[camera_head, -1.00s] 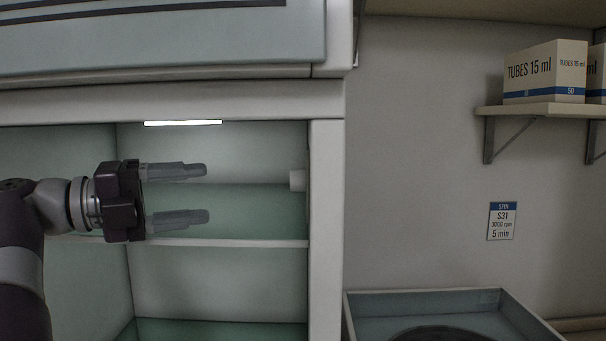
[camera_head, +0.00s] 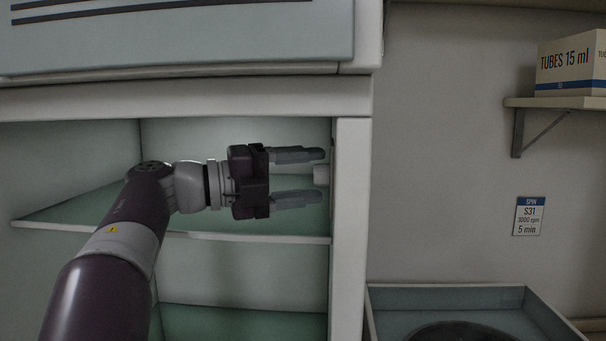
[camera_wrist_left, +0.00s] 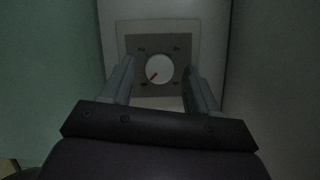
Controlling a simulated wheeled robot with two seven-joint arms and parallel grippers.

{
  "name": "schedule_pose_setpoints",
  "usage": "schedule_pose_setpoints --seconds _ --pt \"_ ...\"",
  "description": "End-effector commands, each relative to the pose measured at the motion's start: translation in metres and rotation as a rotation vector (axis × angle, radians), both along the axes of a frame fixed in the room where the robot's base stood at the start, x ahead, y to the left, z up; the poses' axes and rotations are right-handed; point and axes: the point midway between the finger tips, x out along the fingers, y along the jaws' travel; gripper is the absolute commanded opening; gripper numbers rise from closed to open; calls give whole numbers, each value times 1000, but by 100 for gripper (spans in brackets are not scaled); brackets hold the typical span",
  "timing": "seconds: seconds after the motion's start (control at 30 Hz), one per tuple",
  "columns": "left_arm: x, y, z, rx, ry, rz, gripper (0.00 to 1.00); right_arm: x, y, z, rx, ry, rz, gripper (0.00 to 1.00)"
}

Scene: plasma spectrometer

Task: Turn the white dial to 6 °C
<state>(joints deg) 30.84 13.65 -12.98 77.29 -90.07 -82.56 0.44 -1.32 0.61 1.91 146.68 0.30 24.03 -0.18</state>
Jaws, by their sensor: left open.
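The white dial (camera_head: 321,175) sticks out from the inner right wall of the open cabinet. My right gripper is not in view.
A glass shelf (camera_head: 270,237) runs across the cabinet just below my left gripper. The cabinet's right post (camera_head: 350,230) stands beside the dial. Outside on the right are a grey open-topped box (camera_head: 445,297), a wall card (camera_head: 528,216) and a shelf with a tube box (camera_head: 570,62).

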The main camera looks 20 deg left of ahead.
Motion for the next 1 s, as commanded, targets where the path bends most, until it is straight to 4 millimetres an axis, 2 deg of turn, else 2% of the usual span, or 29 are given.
schedule_pose_setpoints --seconds 0.13,0.17,0.3,0.33,0.67,1.0 --pt "0 0 0 0 0 0 60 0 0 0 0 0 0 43" --pt "0 0 0 0 0 0 53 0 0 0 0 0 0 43" --pt "0 0 0 -1 1 0 8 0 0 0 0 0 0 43" --pt "0 0 0 -1 1 0 4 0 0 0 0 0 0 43" --pt "0 0 2 -12 43 -2 4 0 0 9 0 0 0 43" --pt "0 0 8 -72 261 -2 4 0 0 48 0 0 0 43"
